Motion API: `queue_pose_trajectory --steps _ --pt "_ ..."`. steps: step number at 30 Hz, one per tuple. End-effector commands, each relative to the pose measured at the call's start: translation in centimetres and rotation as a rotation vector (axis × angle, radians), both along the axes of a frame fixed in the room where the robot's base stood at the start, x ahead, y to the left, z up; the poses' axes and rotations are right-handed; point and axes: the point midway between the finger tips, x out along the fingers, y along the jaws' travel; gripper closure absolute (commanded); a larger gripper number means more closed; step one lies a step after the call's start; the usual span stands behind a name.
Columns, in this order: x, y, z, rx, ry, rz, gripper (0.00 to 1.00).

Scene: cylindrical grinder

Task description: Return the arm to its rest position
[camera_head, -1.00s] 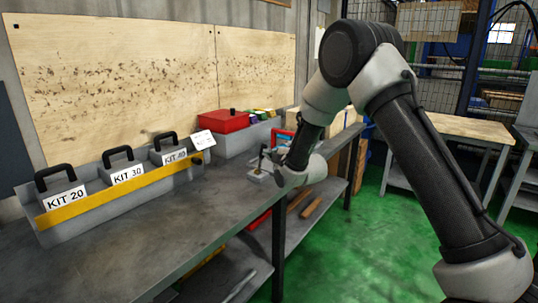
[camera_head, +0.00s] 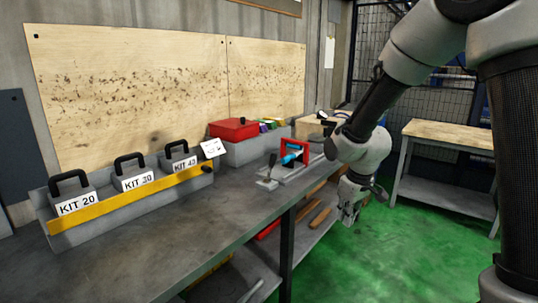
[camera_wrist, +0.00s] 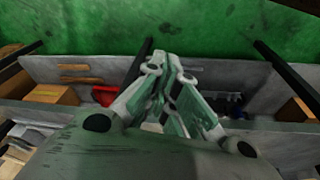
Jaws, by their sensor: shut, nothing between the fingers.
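My gripper (camera_head: 348,216) hangs at the end of my folded arm, past the bench's front edge and over the green floor. It points downward. In the wrist view my gripper (camera_wrist: 172,62) shows its two fingers drawn together at the tips, with nothing between them. My arm runs from the upper right of the head view down to the wrist, beside the workbench (camera_head: 205,247). The gripper appears apart from the bench.
Kit boxes stand in a grey tray with a yellow front strip (camera_head: 130,199). A red box (camera_head: 233,129), a small fixture with a red frame (camera_head: 291,151) and a lever clamp (camera_head: 268,180) are on the bench. A wood-topped table (camera_head: 447,135) stands at right. Green floor (camera_head: 400,250) is open.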

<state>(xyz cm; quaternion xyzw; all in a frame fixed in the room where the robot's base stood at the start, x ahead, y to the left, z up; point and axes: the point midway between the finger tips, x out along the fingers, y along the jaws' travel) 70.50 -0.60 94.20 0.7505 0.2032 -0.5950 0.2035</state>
Motion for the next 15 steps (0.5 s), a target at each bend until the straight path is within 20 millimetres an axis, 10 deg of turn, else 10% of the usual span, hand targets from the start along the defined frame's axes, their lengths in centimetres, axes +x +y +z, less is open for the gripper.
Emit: queue_pose_trajectory --steps 9,15 --pt "-17.1 -9.7 10.8 0.002 0.158 -0.403 1.00" --pt "-22.8 -12.6 14.6 0.060 0.030 -0.504 1.00"
